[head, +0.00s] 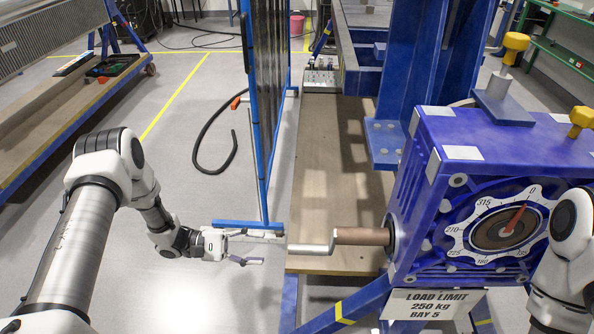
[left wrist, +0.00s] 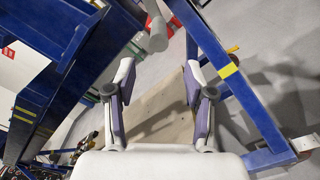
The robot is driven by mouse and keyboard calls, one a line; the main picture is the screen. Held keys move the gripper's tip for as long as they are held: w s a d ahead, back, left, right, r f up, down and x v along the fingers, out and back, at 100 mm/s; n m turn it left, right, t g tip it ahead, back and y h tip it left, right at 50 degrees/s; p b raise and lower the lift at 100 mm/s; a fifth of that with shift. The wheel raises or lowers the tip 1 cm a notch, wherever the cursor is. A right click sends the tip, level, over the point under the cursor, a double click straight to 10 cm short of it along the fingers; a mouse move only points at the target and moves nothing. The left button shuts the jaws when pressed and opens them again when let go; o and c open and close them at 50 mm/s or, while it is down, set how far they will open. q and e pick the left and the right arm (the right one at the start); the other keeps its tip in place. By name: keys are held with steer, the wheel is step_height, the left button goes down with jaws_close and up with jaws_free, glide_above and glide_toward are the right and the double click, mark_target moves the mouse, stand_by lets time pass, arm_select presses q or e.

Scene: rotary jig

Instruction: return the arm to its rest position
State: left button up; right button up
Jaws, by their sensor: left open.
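My left gripper (head: 262,248) is open and empty, to the left of the jig's crank. Its two fingers also show spread apart in the left wrist view (left wrist: 160,95), with nothing between them but wooden board and floor beyond. The crank's grey handle (head: 310,248) points left toward the gripper, and a brown shaft (head: 362,236) joins it to the blue gearbox (head: 460,134). A visible gap lies between the fingertips and the handle's end. My right arm shows at the right edge of the head view; its gripper is out of frame.
A blue-framed mesh panel (head: 266,100) stands just behind my left gripper. A dial with a red pointer (head: 514,219) and a load limit sign (head: 433,304) are on the gearbox side. A wooden board (head: 325,160) lies behind the crank. Grey floor left of the panel is mostly clear.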

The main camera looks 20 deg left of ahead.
arm_select(q)
steer(key=w+d+f+m+t+y, duration=0.1)
steer(key=w+d+f+t+y, duration=0.15)
steer(key=d+f+y, duration=0.3)
steer(key=s+d+f+m+y, duration=0.1)
steer(key=s+f+m+y, duration=0.2)
steer(key=s+f+y, duration=0.25)
steer(key=s+a+m+g+y, duration=0.2)
steer(key=s+m+g+y, duration=0.1)
steer(key=s, duration=0.7)
steer(key=s+a+f+m+g+y, duration=0.1)
steer(key=s+a+m+g+y, duration=0.2)
steer(key=s, duration=0.7)
steer(key=shift+a+f+m+g, duration=0.15)
steer(key=shift+f+m+g, duration=0.05)
steer(key=shift+m+g, duration=0.55)
